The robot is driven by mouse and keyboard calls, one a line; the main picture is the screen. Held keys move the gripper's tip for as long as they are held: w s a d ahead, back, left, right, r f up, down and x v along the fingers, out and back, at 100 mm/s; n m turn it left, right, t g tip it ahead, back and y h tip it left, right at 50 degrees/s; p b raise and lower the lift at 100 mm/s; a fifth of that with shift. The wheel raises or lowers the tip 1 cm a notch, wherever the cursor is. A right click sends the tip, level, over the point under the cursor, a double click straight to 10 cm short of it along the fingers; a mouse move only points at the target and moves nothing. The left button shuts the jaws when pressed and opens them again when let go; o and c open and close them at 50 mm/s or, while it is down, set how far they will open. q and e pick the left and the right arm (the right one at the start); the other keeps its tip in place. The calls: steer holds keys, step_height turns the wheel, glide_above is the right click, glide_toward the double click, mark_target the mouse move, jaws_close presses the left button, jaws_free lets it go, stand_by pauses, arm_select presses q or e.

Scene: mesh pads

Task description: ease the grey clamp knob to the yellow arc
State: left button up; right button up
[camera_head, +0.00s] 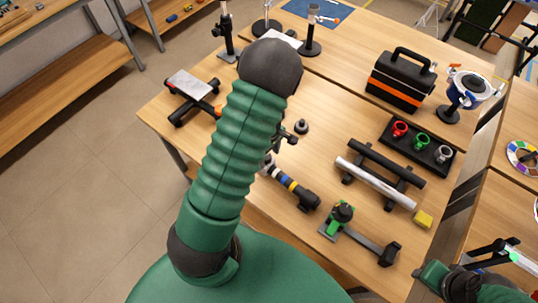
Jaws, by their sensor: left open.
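My left arm rises from the bottom, and its green sleeve and dark elbow cover the left middle of the table. Dark parts of my left gripper (288,134) show just right of the sleeve, open, beside a small dark round knob-like piece (302,126); I cannot tell whether they touch. No piece is clearly the grey clamp knob. A wheel with coloured segments (523,156), cut by the right edge, is a possible place for the yellow arc, but it is too small to be sure. My right arm shows only in part at bottom right.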

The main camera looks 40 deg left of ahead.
arm_select(q)
steer(key=shift+s+a+f, duration=0.1)
steer(key=shift+f, duration=0.1)
steer(key=shift+a+f, duration=0.1)
steer(key=shift+a, duration=0.25)
steer(key=shift+a+f, duration=0.25)
steer(key=shift+a, duration=0.35)
steer(key=shift+c, duration=0.7)
steer(key=shift+a, duration=0.15)
steer(key=shift+c, duration=2.5)
steer(key=shift+d, duration=0.3)
steer(key=shift+c, duration=1.1)
steer(key=shift+d+r, duration=0.25)
steer(key=shift+d, duration=0.3)
jaws_close()
steer(key=shift+a+f+n, duration=0.15)
steer(key=shift+a+n, duration=0.15)
steer(key=shift+a, duration=0.35)
steer(key=shift+d+n+p, duration=0.3)
steer(key=shift+d+p, duration=0.1)
steer(key=shift+d, duration=0.05)
arm_select(e)
steer(key=shift+a+r, duration=0.5)
steer(key=shift+a, duration=0.05)
steer(key=shift+a+r, duration=0.1)
